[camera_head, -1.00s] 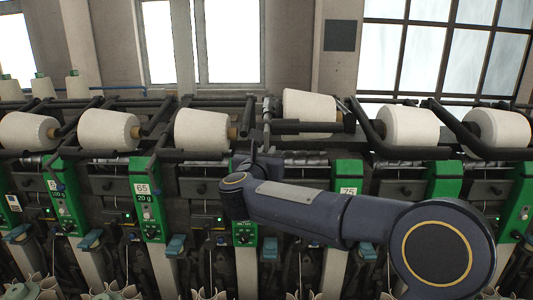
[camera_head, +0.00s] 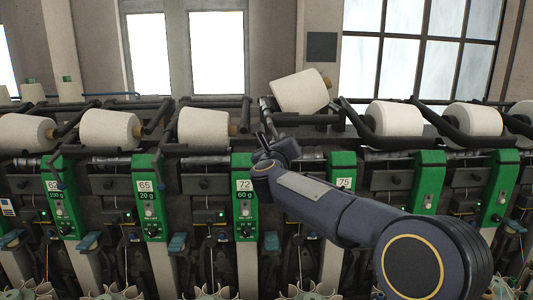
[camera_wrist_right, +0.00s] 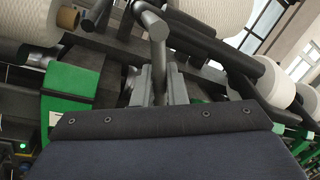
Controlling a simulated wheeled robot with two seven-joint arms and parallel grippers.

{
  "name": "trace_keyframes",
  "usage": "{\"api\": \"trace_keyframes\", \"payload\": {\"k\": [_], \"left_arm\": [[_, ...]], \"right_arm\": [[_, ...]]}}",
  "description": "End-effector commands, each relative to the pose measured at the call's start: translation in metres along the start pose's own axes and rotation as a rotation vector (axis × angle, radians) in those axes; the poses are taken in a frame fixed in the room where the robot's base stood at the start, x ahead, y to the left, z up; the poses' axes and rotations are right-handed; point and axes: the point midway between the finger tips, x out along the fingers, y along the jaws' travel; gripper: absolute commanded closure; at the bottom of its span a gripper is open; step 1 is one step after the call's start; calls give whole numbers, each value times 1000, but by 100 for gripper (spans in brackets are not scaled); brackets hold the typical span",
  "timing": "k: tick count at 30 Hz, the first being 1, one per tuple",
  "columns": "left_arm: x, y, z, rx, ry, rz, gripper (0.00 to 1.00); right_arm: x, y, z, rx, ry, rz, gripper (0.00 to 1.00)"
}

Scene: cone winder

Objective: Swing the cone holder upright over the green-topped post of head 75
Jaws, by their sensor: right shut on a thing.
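The cone holder of head 75 carries a cream cone (camera_head: 302,92), raised above its neighbours and tilted with its right end higher. My right gripper (camera_head: 264,138) is at the left of this holder, below the cone. In the right wrist view its fingers (camera_wrist_right: 158,85) are shut on the holder's grey bar (camera_wrist_right: 156,32), which rises between them. The green-topped post of head 75 (camera_head: 343,165) stands to the right of my gripper, with its "75" label showing; my forearm hides its lower part. My left gripper is not in view.
Neighbouring cones sit close on both sides, one to the left (camera_head: 204,127) and one to the right (camera_head: 393,118). Green posts 72 (camera_head: 244,200) and 65 (camera_head: 149,200) stand left of post 75. Dark holder arms cross between the heads. Windows are behind.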

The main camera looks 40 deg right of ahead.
Motion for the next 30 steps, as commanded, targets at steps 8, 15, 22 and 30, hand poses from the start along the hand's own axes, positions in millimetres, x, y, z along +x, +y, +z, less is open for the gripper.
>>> {"api": "trace_keyframes", "payload": {"k": [8,15,22,30], "left_arm": [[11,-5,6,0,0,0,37],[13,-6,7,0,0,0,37],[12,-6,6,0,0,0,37],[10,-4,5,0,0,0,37]], "right_arm": [[3,-16,2,-260,-54,-8,100],[6,-28,8,-482,-97,-10,100],[7,-36,14,-682,-136,-10,100],[9,-42,20,-855,-169,-9,100]]}}
